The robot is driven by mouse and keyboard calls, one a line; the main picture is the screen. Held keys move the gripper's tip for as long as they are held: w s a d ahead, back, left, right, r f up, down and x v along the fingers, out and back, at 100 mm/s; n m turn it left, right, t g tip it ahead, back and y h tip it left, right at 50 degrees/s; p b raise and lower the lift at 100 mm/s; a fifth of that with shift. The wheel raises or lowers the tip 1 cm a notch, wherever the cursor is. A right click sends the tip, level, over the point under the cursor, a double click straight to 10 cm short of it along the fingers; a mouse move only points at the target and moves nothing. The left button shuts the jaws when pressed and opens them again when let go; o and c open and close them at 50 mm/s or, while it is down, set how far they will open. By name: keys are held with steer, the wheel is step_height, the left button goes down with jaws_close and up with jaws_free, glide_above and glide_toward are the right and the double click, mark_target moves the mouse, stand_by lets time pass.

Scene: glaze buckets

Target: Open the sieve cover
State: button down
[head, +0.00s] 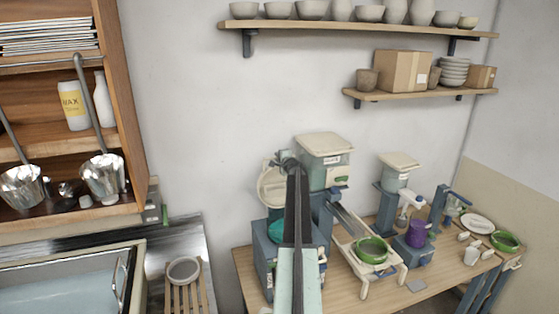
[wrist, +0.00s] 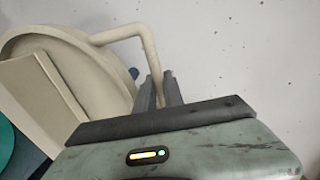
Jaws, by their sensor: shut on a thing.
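The sieve cover (head: 272,187) is a cream round lid, standing raised and tilted up above a blue sieve box (head: 262,258) on the wooden table. A teal part (head: 276,230) shows in the box below it. In the wrist view the cover (wrist: 75,75) fills the left side, and its bent cream handle (wrist: 125,35) runs down between my fingers. My gripper (wrist: 159,92) is shut on that handle. In the head view my gripper (head: 287,160) is at the cover's upper right edge, and my arm hides part of the box.
A cream-lidded hopper (head: 325,148) stands close to the right of my gripper. A green bowl (head: 371,250) sits on a stand below a chute. The wooden table (head: 430,290) holds a purple cup (head: 417,233) further right. Shelves hang above; the wall behind is bare.

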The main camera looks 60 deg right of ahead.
steer(key=shift+w+d, duration=0.1)
steer(key=shift+w, duration=0.15)
steer(key=c, duration=1.5)
jaws_free()
steer(key=shift+w+f, duration=0.1)
